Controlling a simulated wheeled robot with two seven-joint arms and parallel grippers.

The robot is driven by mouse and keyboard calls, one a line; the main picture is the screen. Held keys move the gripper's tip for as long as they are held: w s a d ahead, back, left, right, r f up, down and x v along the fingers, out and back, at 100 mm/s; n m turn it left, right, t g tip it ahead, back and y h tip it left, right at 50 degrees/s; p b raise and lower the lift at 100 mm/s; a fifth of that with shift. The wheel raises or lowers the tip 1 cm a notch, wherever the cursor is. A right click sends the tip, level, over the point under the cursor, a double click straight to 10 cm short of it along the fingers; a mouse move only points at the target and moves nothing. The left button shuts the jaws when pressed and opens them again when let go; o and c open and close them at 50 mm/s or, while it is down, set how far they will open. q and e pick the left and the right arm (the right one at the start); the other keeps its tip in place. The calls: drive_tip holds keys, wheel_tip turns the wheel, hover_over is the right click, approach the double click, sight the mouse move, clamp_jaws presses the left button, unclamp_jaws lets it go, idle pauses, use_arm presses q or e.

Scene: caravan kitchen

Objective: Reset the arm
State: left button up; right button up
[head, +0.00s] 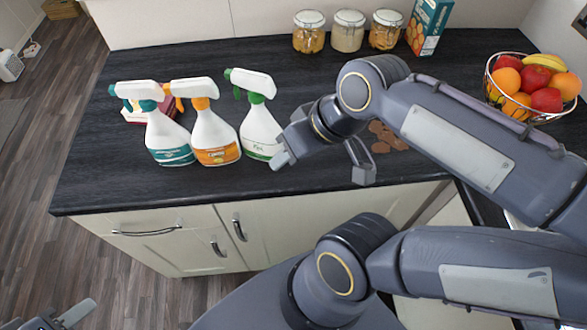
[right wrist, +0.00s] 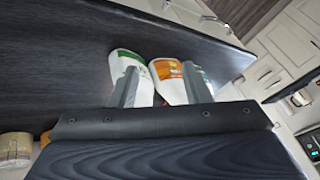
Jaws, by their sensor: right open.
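My right gripper (head: 322,165) is open above the dark worktop, just right of the spray bottles. Its two fingers also show in the right wrist view (right wrist: 160,86), with nothing seen clamped between them. The left fingertip appears close to the green-trigger spray bottle (head: 260,132); I cannot tell whether they touch. My left gripper (head: 45,318) is partly in view at the bottom left, away from the worktop; its opening is cut off by the frame edge.
An orange-trigger bottle (head: 213,135) and a teal-trigger bottle (head: 167,140) stand upright beside the green one. Three jars (head: 348,32) and a box (head: 428,25) stand at the back. A fruit basket (head: 530,85) is at right. Brown biscuits (head: 388,136) lie behind my right gripper.

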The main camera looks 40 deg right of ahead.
drive_tip(key=f, duration=0.1)
drive_tip(key=s+a+f+m, duration=0.1)
drive_tip(key=f, duration=0.1)
drive_tip(key=shift+s+a+f+m+t+y, duration=0.15)
drive_tip(key=shift+s+m+t+y, duration=0.15)
drive_tip(key=shift+s+t, duration=0.1)
